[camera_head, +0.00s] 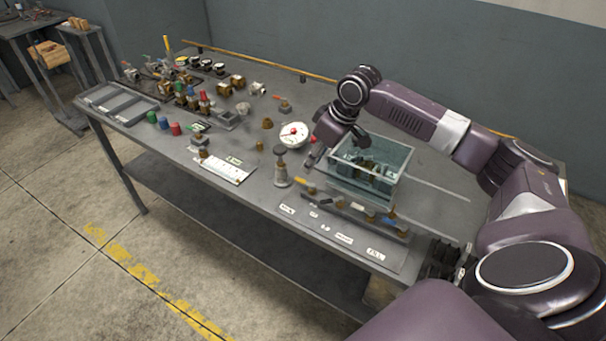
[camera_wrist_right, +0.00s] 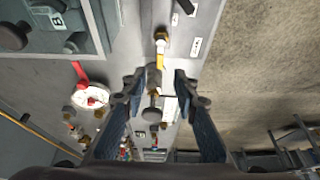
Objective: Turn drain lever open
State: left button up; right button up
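A row of valves (camera_head: 350,212) runs along the front of the bench below a clear tank (camera_head: 385,160). A yellow lever (camera_head: 301,182) sits at its left end; the same yellow lever (camera_wrist_right: 160,62) shows in the wrist view, just beyond my fingertips. Which lever is the drain one I cannot tell, as the labels are too small to read. My right gripper (camera_head: 316,157) is beside the tank's left wall, above the bench. In the wrist view my right gripper (camera_wrist_right: 157,84) has its fingers apart, with nothing held.
Valves and fittings crowd the bench's left half. The bench (camera_head: 440,195) is fairly clear right of the tank.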

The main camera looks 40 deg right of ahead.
aim_at(301, 179)
jog(key=p+x, duration=0.1)
jog(key=x, duration=0.6)
jog(key=shift+w+f, duration=0.15)
jog(key=shift+f, duration=0.15)
jog(key=shift+c, duration=0.4)
grip_shut()
